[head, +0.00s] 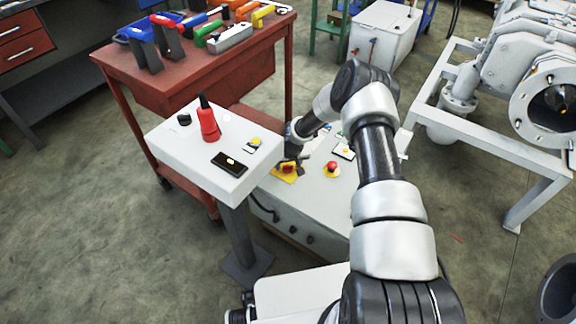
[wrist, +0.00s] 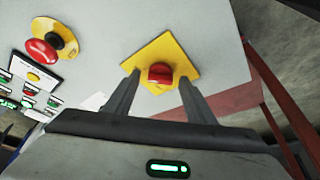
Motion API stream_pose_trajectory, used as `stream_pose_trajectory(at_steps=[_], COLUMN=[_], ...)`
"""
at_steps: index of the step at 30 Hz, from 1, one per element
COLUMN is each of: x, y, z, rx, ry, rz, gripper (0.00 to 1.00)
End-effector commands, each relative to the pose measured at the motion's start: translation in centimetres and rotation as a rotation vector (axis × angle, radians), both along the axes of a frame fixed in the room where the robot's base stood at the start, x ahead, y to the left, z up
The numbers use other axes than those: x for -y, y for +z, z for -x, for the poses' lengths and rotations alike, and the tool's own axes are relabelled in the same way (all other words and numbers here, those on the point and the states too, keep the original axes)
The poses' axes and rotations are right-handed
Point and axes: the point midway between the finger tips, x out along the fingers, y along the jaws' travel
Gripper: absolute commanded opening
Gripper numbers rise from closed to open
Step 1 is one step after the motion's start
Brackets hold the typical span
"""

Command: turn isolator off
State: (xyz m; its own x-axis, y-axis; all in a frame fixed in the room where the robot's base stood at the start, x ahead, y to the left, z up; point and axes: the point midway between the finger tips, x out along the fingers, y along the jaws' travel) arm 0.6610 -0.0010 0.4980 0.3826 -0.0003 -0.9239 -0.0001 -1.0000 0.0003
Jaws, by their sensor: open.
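The isolator is a red knob (wrist: 160,73) on a yellow square plate (wrist: 160,48), set on the pale grey cabinet top. In the head view the red knob (head: 288,168) shows just past the end of my arm. My gripper (wrist: 160,80) is open, with one finger on each side of the knob in the wrist view. The fingertips reach over the lower part of the plate. I cannot tell whether they touch the knob. In the head view my gripper (head: 297,164) is small and partly hidden by the wrist.
A red mushroom button (head: 331,167) on a yellow base sits right of the isolator. A white pedestal panel (head: 190,160) with a red-and-black handle (head: 207,122) stands close on the left. A red tool cart (head: 165,75) is behind.

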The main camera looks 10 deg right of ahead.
Motion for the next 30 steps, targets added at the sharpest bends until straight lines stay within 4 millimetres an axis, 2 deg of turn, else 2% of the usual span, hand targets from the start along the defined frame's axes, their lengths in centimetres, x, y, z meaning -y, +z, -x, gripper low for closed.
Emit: stream_pose_trajectory(at_steps=[9,16,23,30], x=[0.0,0.0,0.04,0.21], y=[-0.19,-0.18,-0.17,-0.16], z=[-0.1,-0.09,-0.09,-0.12], rx=[0.0,0.0,0.0,0.001], ry=[0.0,0.0,0.014,0.109], rz=[0.0,0.0,-0.001,-0.001], gripper=[0.48,0.1,0.09,0.09])
